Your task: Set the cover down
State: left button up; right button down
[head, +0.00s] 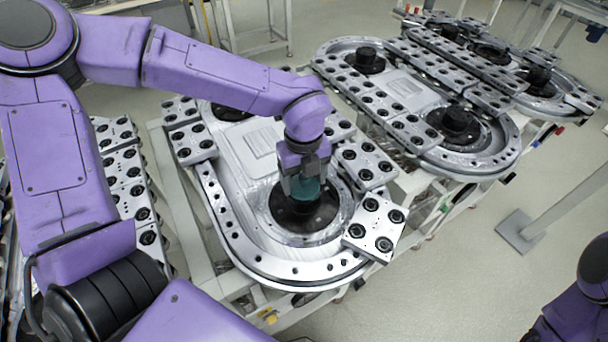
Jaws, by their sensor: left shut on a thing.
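My left gripper (304,172) reaches down over the near end of the closest ring track (236,222). It is shut on a teal, round piece, which looks like the cover (303,189). The cover is just above or touching the black round hub (304,214) in the track's end; I cannot tell which. The fingers and wrist hide part of the cover. Only a purple part of my right arm shows at the lower right edge, and its gripper is out of view.
Metal carriage plates with black rollers ride the track; one (374,228) sits right of the hub. A second ring track (487,165) stands behind at the right, with tall black caps (455,121) on its hubs. More roller plates (125,165) stand at left.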

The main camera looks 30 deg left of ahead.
pick_arm(q)
jog(key=shift+f, duration=0.1)
jog(key=shift+f, duration=0.15)
jog(key=o, duration=1)
jog(key=shift+o, duration=0.2)
notch_tip(320, 180, up, 12)
jog(key=shift+r+b, duration=0.25)
jog(key=shift+b, duration=0.2)
